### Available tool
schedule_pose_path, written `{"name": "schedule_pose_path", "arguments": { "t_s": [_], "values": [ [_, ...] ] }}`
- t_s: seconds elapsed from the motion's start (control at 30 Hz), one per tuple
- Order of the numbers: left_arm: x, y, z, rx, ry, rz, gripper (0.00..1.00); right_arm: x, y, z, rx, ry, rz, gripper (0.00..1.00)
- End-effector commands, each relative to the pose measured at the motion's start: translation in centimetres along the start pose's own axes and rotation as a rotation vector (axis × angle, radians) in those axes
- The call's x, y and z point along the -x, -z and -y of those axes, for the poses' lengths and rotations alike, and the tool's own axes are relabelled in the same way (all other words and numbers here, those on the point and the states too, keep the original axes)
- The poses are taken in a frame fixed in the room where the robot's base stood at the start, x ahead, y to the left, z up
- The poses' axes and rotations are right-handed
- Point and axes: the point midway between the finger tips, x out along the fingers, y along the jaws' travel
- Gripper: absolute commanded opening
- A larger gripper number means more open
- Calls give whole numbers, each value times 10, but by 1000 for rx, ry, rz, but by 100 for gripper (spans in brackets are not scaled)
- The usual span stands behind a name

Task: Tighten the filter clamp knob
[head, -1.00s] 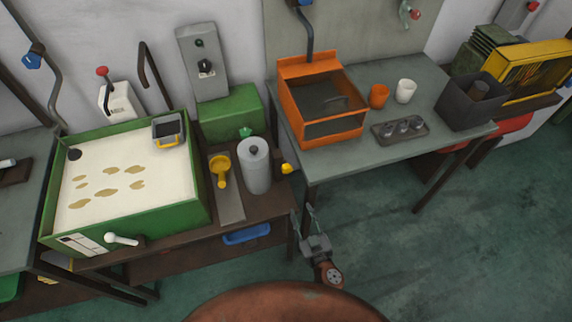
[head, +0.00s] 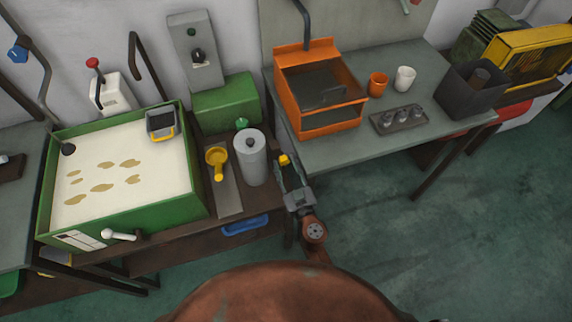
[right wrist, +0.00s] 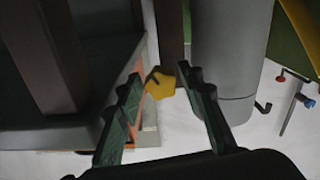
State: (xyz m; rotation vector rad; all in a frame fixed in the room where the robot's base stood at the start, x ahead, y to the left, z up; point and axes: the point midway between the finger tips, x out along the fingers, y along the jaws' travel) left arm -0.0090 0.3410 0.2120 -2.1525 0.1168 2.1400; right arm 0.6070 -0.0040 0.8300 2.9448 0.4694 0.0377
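A yellow knob (head: 284,160) sits at the right side of the grey filter cylinder (head: 251,168). In the right wrist view the knob (right wrist: 160,87) is lobed and lies between the fingertips, with the grey cylinder (right wrist: 230,60) behind it to the right. My right gripper (head: 291,173) reaches up to the knob from the front. Its fingers (right wrist: 160,84) are open, one on each side of the knob; I cannot tell whether either touches it. My left gripper is not in view.
A green tank (head: 125,225) of pale fluid stands left of the cylinder, with a yellow scoop (head: 216,160) between. An orange guarded box (head: 320,122) stands on the grey bench (head: 345,150) to the right. The floor right of my arm is clear.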

Motion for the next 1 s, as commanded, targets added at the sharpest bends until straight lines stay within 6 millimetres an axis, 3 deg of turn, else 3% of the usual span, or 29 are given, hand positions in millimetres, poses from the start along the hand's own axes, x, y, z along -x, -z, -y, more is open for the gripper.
{"name": "schedule_pose_path", "arguments": {
  "t_s": [0.23, 0.67, 1.0],
  "values": [
    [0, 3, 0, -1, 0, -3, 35, 0, 0, -1, 0, -2, 1, 34],
    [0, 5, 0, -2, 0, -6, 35, 0, -1, -1, 0, -2, 1, 4],
    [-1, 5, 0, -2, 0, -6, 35, 0, -1, -1, 47, -2, 1, 3]
  ]
}}
